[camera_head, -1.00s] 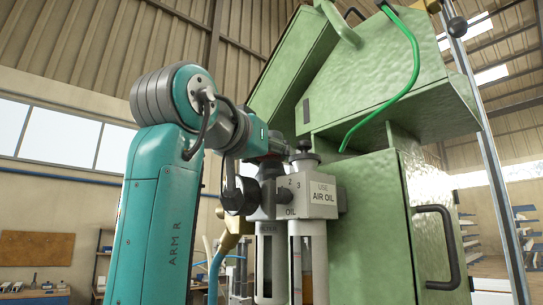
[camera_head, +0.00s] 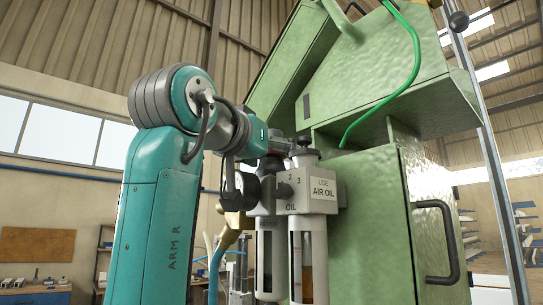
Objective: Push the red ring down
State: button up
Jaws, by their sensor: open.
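The air-oil unit (camera_head: 310,200) is a grey block labelled "AIR OIL" and "OIL" with two clear bowls below, in the head view right of my arm. A dark knob (camera_head: 304,153) sits on its top. My gripper (camera_head: 287,147) is at the end of my teal arm, just left of the knob and above the left part of the block. It is open; its fingers are small and dark here. I cannot tell whether they touch anything. I cannot make out the red ring clearly; my wrist and gripper cover the place above the left bowl.
A large green cabinet (camera_head: 378,230) with a dark handle (camera_head: 440,245) stands close on the right, its sloped hood above. A green hose (camera_head: 413,70) hangs over it. A metal post (camera_head: 490,150) stands farther right. Shelves and benches are far behind.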

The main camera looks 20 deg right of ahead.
jog(key=shift+a, duration=0.1)
jog(key=v, duration=1.2)
